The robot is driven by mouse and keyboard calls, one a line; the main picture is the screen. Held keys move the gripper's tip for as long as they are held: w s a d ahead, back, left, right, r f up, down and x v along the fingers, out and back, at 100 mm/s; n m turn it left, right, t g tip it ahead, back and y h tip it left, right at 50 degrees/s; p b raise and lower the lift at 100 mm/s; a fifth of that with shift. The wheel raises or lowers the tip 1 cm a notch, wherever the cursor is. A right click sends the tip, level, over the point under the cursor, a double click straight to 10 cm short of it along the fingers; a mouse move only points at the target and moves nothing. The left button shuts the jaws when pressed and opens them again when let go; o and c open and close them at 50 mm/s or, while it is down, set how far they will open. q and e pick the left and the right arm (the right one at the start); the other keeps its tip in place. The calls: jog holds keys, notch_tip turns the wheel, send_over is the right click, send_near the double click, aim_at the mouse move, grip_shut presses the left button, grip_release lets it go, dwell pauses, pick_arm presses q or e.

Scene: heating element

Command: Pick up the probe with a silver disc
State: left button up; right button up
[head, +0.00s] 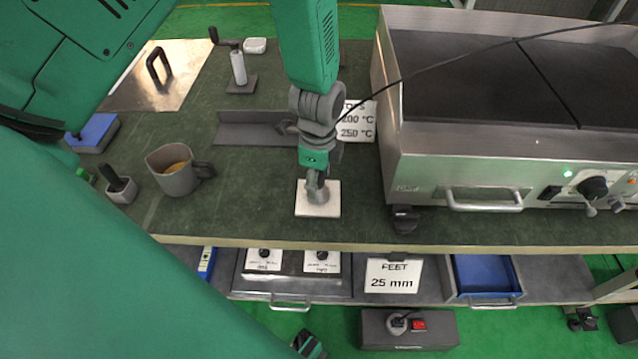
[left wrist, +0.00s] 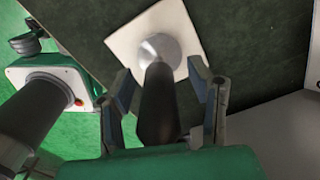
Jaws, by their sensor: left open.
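The probe stands on a white square tile (left wrist: 182,22) near the table's front edge. In the left wrist view, its silver disc (left wrist: 158,47) rests on the tile and its dark handle (left wrist: 158,105) points up towards the camera. My left gripper (left wrist: 165,92) is open, with one finger on each side of the handle. I cannot tell whether either finger touches it. In the head view, the gripper (head: 317,178) points down over the tile (head: 303,208) and hides most of the probe. My right gripper is not seen.
A steel griddle (head: 420,175) stands right of the tile. A dark angled plate (head: 245,130) and a card (head: 358,121) lie behind. A grey mug (head: 176,181) stands left. A thin black cable (head: 450,68) crosses the griddle towards my gripper. The table front (head: 260,225) between mug and tile is clear.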

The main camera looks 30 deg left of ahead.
pick_arm(q)
grip_shut()
